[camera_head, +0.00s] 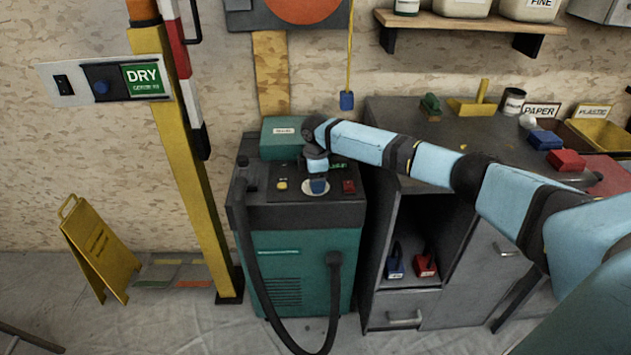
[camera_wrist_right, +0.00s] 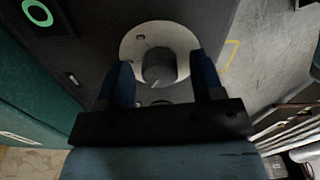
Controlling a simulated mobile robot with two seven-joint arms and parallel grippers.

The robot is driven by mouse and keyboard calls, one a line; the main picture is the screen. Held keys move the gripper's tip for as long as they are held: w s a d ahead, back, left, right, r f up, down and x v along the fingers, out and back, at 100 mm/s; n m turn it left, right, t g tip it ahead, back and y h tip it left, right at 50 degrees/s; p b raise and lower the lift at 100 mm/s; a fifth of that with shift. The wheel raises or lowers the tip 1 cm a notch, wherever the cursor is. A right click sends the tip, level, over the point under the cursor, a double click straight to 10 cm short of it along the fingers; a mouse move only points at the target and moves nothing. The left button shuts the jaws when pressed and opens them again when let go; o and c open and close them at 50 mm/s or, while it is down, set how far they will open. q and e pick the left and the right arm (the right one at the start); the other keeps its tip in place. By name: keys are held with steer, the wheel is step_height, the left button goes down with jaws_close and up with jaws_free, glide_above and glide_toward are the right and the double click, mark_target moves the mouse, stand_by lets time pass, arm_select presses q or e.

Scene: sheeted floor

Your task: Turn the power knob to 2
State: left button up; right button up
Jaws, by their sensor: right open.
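The power knob (camera_wrist_right: 158,68) is a dark round knob on a pale round dial plate (camera_wrist_right: 134,46) in the right wrist view. A small light mark shows at its near edge; I cannot read any numbers. In the head view the dial plate (camera_head: 306,189) is on the top panel of the green and black machine (camera_head: 300,262), and my gripper hides the knob. My right gripper (camera_head: 318,186) points down over it. In the wrist view its open blue fingers (camera_wrist_right: 162,62) stand on either side of the knob, with gaps visible. My left gripper is not in view.
A yellow button (camera_head: 282,185) and a red switch (camera_head: 348,186) flank the dial. A green box (camera_head: 284,137) sits behind the panel. A black hose (camera_head: 247,240) loops down the machine's front. A grey workbench (camera_head: 390,115) stands close on the right, a yellow post (camera_head: 190,150) on the left.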

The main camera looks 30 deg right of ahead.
steer(key=c, duration=0.9)
steer(key=p, duration=0.1)
steer(key=m+p, duration=0.1)
steer(key=p, duration=0.1)
steer(key=shift+a+r, duration=0.1)
steer(key=shift+r, duration=0.15)
steer(key=m+p, duration=0.3)
steer(key=p, duration=0.2)
steer(key=shift+m, duration=0.4)
steer(key=m+p, duration=0.2)
steer(key=p, duration=0.1)
steer(key=shift+m, duration=0.3)
steer(key=m+p, duration=0.2)
steer(key=shift+f+m+p, duration=0.15)
steer(key=shift+m+p, duration=0.25)
arm_select(q)
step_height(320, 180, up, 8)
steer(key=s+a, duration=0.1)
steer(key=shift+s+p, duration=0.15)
steer(key=shift+p, duration=0.3)
arm_select(e)
steer(key=shift+m, duration=0.6)
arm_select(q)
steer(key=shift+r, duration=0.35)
arm_select(e)
steer(key=shift+f+m, duration=0.1)
steer(key=shift+m, duration=0.2)
steer(key=o, duration=0.9)
